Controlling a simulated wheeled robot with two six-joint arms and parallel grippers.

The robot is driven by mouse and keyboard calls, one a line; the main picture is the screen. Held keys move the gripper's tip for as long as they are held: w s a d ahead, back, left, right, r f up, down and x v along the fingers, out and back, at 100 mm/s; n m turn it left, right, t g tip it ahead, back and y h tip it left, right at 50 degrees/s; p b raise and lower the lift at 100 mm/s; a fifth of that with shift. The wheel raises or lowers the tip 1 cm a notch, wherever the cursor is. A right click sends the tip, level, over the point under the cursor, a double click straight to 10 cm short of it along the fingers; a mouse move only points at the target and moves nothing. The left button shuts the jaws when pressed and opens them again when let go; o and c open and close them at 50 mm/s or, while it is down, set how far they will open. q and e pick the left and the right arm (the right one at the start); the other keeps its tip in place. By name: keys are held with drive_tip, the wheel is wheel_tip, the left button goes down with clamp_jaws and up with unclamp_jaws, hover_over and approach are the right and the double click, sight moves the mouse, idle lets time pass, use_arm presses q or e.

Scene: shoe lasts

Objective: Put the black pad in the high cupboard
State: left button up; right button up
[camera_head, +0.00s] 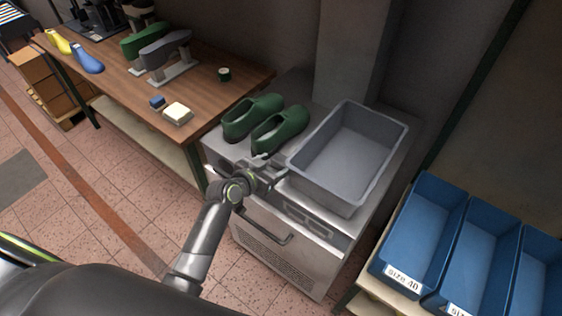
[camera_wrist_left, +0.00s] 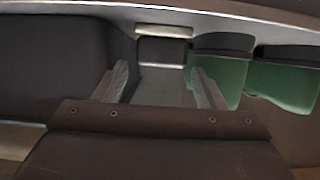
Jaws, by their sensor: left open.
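My left gripper (camera_head: 270,170) is at the front of a metal cabinet top, between the green shoes and the grey tray. In the left wrist view its two fingers (camera_wrist_left: 162,85) are apart, with nothing clamped between them. A small dark rectangular piece (camera_wrist_left: 162,50) lies straight ahead between the fingertips, with a pale strip along one edge. It may be the black pad; I cannot tell for sure. In the head view no black pad can be made out, and the gripper covers that spot. No high cupboard can be made out. My right gripper is not in view.
Two green shoes (camera_head: 279,130) and a deep, empty grey tray (camera_head: 349,201) flank the gripper. A wooden bench (camera_head: 205,98) with shoe lasts and small blocks stands at the left. Blue bins (camera_head: 421,232) sit on a rack at the right. A grey pillar rises behind.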

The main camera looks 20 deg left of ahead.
use_arm(q)
drive_tip(key=shift+x, duration=1.6)
drive_tip(key=shift+a, duration=0.1)
drive_tip(key=c, duration=0.8)
wheel_tip(320, 180, up, 10)
drive_tip(key=shift+f, duration=0.2)
drive_tip(key=shift+c, duration=0.2)
wheel_tip(320, 180, up, 8)
drive_tip(key=p, duration=0.5)
hover_over(279, 161)
wheel_tip(279, 161, up, 4)
drive_tip(key=s+b, duration=0.2)
drive_tip(key=b, duration=0.5)
drive_tip(key=s+a+r+n+y+b, duration=0.2)
drive_tip(key=s+r+n+y+b, duration=0.1)
drive_tip(key=s+n+y+b, duration=0.1)
drive_tip(key=s+b, duration=0.1)
drive_tip(key=s, duration=0.1)
drive_tip(key=shift+s+a+r+t+y, duration=0.3)
drive_tip(key=shift+r+t, duration=0.05)
drive_tip(key=shift+t, duration=0.05)
